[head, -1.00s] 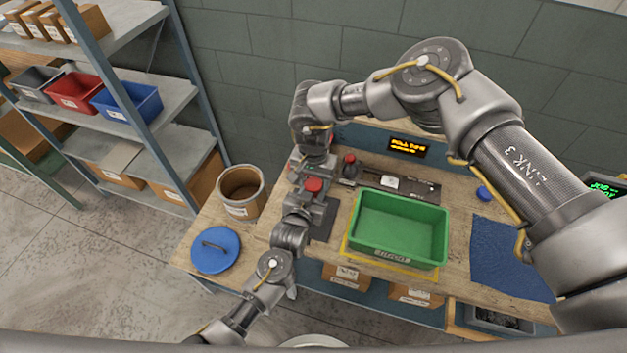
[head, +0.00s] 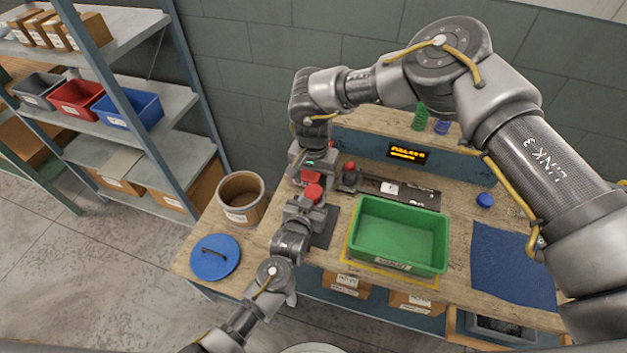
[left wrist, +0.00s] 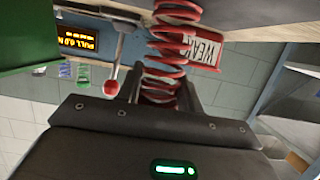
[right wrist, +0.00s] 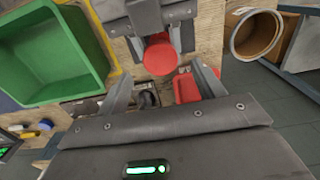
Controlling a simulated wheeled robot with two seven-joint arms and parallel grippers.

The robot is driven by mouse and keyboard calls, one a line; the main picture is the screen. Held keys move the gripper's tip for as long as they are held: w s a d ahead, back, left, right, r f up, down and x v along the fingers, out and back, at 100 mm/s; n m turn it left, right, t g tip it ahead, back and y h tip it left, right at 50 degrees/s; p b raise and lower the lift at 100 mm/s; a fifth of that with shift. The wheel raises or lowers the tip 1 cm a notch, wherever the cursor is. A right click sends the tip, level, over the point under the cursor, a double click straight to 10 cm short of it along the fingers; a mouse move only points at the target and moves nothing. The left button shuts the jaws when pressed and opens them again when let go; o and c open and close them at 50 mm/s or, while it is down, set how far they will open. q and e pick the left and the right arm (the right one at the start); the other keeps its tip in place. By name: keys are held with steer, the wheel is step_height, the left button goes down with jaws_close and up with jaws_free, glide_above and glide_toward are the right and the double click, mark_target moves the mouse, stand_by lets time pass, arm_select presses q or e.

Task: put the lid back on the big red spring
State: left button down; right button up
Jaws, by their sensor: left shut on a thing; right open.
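The big red spring (left wrist: 168,62) stands between the fingers of my left gripper (head: 306,208), which is shut on it. Its coils show in the left wrist view. In the right wrist view a flat round red top (right wrist: 159,56) shows above the left gripper; I cannot tell whether it is a separate lid. My right gripper (right wrist: 163,88) is open and empty, just behind the spring in the head view. A round blue lid (head: 215,257) with a dark handle lies at the table's left end, beside the open brown bin (head: 240,218).
A red tray labelled WEAK (left wrist: 203,52) is behind the spring. A green crate (head: 402,262) stands to the right, with a red-knobbed lever (head: 350,172) behind it. A blue mat (head: 512,265) lies farther right. Shelving (head: 150,130) stands left.

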steer(key=o, duration=0.5)
steer(key=shift+o, duration=0.2)
step_height(320, 180, up, 12)
stand_by(0.4)
arm_select(q)
steer(key=c, duration=0.8)
jaws_free()
steer(key=shift+c, duration=0.2)
steer(key=b+v, duration=0.2)
steer(key=v, duration=0.9)
arm_select(e)
steer(key=shift+f, duration=1.15)
